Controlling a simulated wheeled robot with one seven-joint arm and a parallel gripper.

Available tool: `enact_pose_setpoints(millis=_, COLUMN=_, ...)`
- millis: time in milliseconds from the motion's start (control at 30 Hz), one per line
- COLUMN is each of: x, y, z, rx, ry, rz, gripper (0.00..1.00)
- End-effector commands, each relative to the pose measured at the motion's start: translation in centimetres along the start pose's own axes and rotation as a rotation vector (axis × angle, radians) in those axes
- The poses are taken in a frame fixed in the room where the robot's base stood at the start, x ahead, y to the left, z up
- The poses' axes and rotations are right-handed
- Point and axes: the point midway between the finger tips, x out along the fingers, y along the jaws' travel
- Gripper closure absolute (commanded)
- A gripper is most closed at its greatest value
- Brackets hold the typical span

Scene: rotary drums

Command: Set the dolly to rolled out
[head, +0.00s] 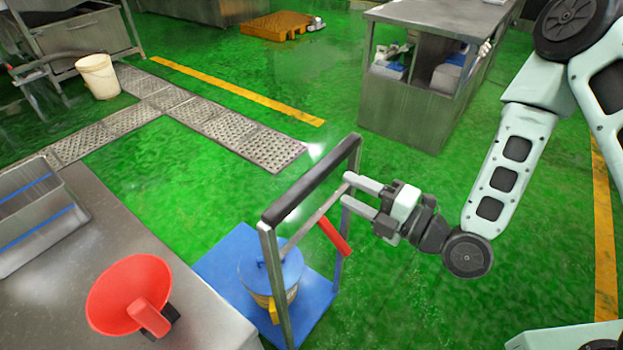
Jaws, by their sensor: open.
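The dolly has a blue platform (228,250) and an upright grey handle frame with a dark grip bar (312,180) along its top. It stands on the green floor beside the metal table. A drum with a blue lid (271,267) sits on the platform, partly hidden by the frame. A red bar (334,237) shows near the frame's right side. My gripper (346,188) is open, its two fingers pointing left at the frame's right upright, just below the grip bar. I cannot tell whether the fingers touch or straddle the upright.
A metal table (120,226) with a red funnel (128,294) and a steel tray (36,225) fills the lower left. A metal cabinet (405,110) stands behind my arm. A white bucket (98,77) and floor grating (222,124) lie farther back. Green floor is clear right of the dolly.

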Motion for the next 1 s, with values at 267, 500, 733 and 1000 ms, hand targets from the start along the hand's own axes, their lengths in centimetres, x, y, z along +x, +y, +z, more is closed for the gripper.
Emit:
enact_pose_setpoints(millis=267, x=5.9, y=0.6, z=0.0, rx=0.002, ry=-0.001, rz=0.002, gripper=0.53)
enact_pose_setpoints(millis=500, x=9.4, y=0.4, z=-0.1, rx=0.002, ry=0.000, rz=0.001, gripper=0.53)
enact_pose_setpoints(millis=733, x=10.4, y=0.3, z=-0.1, rx=0.003, ry=0.000, rz=-0.001, gripper=0.53)
enact_pose_setpoints(millis=1000, x=10.4, y=0.2, z=-0.1, rx=0.003, ry=0.000, rz=0.000, gripper=0.67)
